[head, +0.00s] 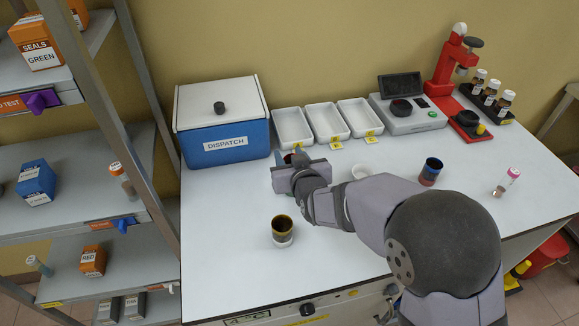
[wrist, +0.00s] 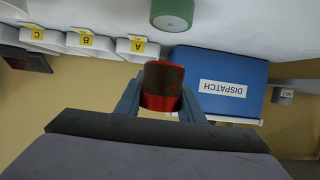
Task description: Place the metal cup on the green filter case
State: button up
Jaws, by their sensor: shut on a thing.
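My gripper (wrist: 160,98) is shut on the metal cup (wrist: 163,78), which is dark brown with a red band at the end low in the wrist view. The green filter case (wrist: 172,10) is a short green cylinder at the top edge of the wrist view, apart from the cup in the picture. I cannot tell the height between them. In the head view my gripper (head: 292,158) is over the table in front of the white trays. It hides most of the held cup and nearly all of the green case there.
A blue DISPATCH box (head: 225,138) stands behind left of my gripper. White trays (head: 327,122) line the back. The front left tabletop is clear.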

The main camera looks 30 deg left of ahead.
jog(key=shift+f+p, duration=0.3)
jog(key=shift+f, duration=1.75)
jog(key=shift+f, duration=0.1)
jog(key=shift+f, duration=0.15)
jog(key=o, duration=1)
jog(key=shift+o, duration=0.2)
jog(key=shift+r, duration=0.2)
jog(key=shift+s+d+r, duration=0.1)
jog(key=b+v, duration=0.1)
jog(key=v, duration=1)
jog(key=shift+s+d+r+b, duration=0.2)
jog(key=shift+s+d+b, duration=0.05)
jog(key=shift+b, duration=0.15)
